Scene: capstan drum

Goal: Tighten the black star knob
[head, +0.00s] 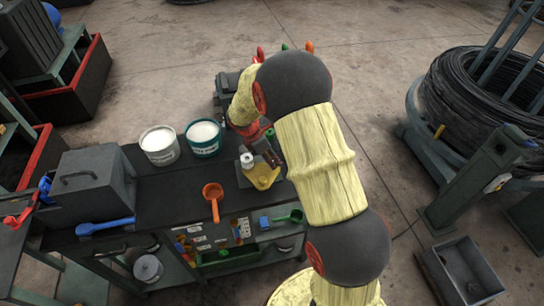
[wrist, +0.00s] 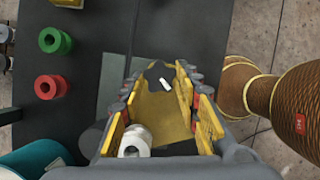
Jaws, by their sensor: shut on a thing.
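The black star knob (wrist: 158,75), with a small white mark on it, is between the tips of my gripper (wrist: 160,80) in the wrist view. The fingers are shut on it, one on each side; the exact contact is hard to see. Below it is a yellow part (wrist: 165,118) with a white cylinder (wrist: 135,141) near it. In the head view my gripper (head: 270,152) is over the dark bench, above the yellow part (head: 262,177) and white cylinder (head: 247,161). The knob cannot be made out there.
Two paint cans, one white (head: 160,145) and one teal (head: 204,138), stand left of my gripper on the bench. An orange ladle (head: 213,201) and blue tool (head: 105,226) lie in front. Green (wrist: 55,41) and red (wrist: 47,87) rings lie left in the wrist view.

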